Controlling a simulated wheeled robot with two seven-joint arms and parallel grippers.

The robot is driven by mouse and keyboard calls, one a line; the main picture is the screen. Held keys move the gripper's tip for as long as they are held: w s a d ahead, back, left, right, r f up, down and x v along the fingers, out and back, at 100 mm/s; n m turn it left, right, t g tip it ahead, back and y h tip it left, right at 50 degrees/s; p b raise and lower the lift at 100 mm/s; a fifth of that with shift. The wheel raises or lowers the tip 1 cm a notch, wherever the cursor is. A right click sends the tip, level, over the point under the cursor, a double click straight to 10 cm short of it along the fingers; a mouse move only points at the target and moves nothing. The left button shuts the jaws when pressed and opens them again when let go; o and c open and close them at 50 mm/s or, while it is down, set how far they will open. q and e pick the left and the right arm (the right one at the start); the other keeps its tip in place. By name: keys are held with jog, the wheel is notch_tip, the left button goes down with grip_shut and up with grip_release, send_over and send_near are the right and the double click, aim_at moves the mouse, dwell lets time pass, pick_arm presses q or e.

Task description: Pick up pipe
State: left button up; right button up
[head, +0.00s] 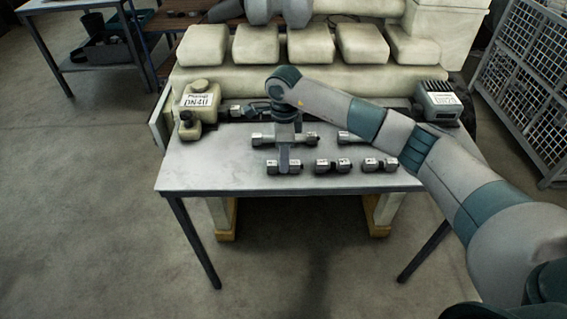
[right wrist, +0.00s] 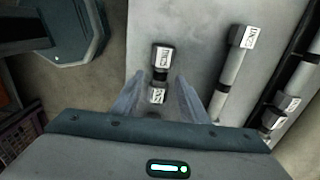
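Short dark pipe pieces with pale-labelled ends lie in a front row on the table: a left one (head: 270,167), a middle one (head: 333,167) and a right one (head: 380,164). Longer grey pipes lie behind, a left one (head: 262,139) and a right one (head: 350,138) partly hidden by my arm. My right gripper (head: 284,160) points down over the left short pipe. In the right wrist view that short pipe (right wrist: 161,60) lies between the spread fingers of my right gripper (right wrist: 160,82), with a gap on each side. Contact cannot be told. My left gripper is out of view.
The grey table (head: 215,165) is bare at its left. A cream box labelled DN40 (head: 200,97) stands at the back left, a grey labelled box (head: 437,100) at the back right. A large cream engine (head: 310,80) stands behind. A longer pipe (right wrist: 231,78) lies right of the fingers.

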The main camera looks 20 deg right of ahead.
jog(key=shift+d+f+p, duration=0.1)
jog(key=shift+f+p, duration=0.35)
jog(key=shift+f, duration=0.95)
grip_shut()
